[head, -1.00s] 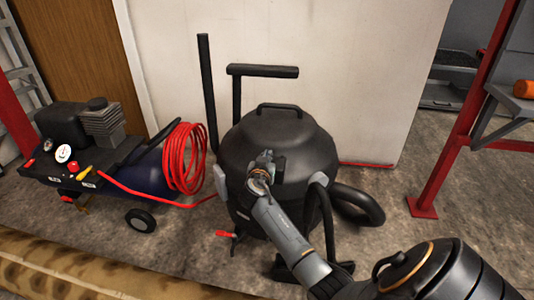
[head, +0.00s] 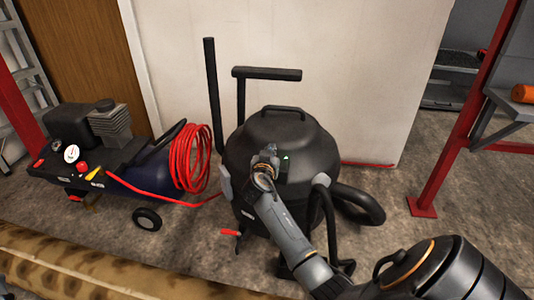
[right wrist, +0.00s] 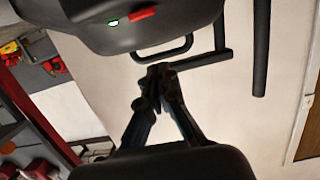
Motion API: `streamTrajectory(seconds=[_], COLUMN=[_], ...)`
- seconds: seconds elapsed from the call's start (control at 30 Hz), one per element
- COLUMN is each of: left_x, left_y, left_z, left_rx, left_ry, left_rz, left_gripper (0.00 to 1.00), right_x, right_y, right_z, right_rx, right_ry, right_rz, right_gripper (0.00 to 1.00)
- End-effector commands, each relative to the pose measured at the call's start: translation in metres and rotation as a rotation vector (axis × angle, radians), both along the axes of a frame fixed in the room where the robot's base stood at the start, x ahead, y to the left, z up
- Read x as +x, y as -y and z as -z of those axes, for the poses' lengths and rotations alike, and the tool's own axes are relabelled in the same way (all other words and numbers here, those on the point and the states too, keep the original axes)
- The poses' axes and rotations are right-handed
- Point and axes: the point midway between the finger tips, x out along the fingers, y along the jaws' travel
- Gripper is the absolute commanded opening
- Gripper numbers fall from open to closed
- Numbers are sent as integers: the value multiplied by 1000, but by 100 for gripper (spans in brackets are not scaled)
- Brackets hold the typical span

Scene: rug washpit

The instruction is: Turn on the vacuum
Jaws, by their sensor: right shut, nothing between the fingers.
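The black drum-shaped vacuum (head: 300,135) stands upright on the floor against the white wall, with a handle on its lid. A small green light (head: 286,157) shows on the front of its lid, just right of my right gripper (head: 266,152). In the right wrist view the vacuum's lid (right wrist: 100,30) is upside down at the top, with the green light (right wrist: 113,22) and a red switch (right wrist: 143,14) side by side. My right gripper (right wrist: 158,72) is shut and empty, in front of the lid. In the wrist view its fingertips appear apart from the switch. My left gripper is out of view.
A compressor (head: 95,150) with a coiled red hose (head: 190,158) stands to the left. A red post (head: 455,140) stands to the right. A rolled rug (head: 90,275) lies along the front left. The vacuum's hose (head: 360,205) curves out at right.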

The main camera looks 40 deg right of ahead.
Motion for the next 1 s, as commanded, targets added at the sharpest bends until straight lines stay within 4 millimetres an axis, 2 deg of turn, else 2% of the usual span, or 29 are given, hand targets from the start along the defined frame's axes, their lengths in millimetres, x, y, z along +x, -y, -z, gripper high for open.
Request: streamTrajectory(seconds=[0.2, 0.4, 0.5, 1.0], left_x=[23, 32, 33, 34], left_y=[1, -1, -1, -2], left_z=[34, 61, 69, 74], left_rx=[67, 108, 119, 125], left_ry=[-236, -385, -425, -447], left_rz=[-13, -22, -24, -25], left_gripper=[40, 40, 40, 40], right_x=[-21, -34, -38, -40], right_y=[-26, -43, -47, -49], right_z=[-14, -23, -24, -26], right_rx=[3, 1, 1, 0], right_ry=[0, 1, -1, 0], right_rz=[-1, -1, 0, 0], right_gripper=[0, 0, 0, 0])
